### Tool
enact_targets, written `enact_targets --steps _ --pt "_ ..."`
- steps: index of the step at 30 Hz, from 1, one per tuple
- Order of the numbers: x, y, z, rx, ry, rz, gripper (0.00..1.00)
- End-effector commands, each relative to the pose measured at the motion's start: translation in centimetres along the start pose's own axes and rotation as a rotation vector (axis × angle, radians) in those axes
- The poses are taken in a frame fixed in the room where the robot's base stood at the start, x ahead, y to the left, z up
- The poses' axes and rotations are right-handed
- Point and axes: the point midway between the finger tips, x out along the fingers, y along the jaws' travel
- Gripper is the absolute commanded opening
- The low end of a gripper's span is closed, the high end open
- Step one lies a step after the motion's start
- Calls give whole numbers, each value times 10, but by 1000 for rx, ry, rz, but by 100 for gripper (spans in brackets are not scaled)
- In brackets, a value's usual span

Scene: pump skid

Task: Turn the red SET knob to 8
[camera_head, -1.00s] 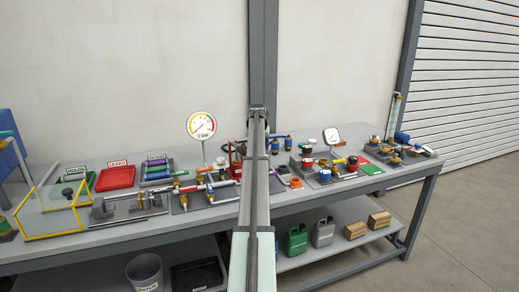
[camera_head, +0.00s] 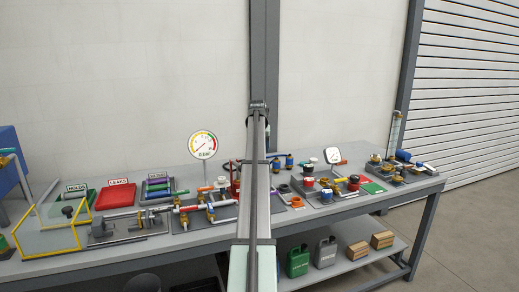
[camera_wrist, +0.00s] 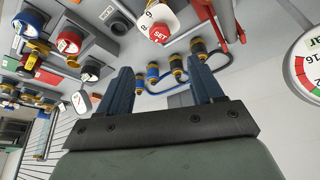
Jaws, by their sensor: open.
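The dial's upper part is cut off by the frame edge, and I cannot tell which number is set. My gripper (camera_wrist: 160,66) is open and empty. Its two blue-grey fingers are spread, and the knob appears beyond their tips, between them in the picture and apart from them. In the head view my arm hides the gripper, and I cannot make out the SET knob.
Blue-and-brass fittings (camera_wrist: 178,64) with a blue hose lie beyond the fingers. A large round gauge (camera_head: 203,145) and a smaller gauge (camera_head: 332,155) rise from the crowded bench. A red tray (camera_head: 115,196) sits at left.

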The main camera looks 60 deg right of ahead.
Motion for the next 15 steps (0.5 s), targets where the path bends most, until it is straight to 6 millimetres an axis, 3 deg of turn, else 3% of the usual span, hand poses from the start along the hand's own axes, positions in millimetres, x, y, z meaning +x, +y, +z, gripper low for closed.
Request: enact_targets --steps 5,8,15 --pt "0 2 0 2 0 1 66" --pt "1 13 -1 12 0 5 66" --pt "15 70 -14 67 -12 29 66"
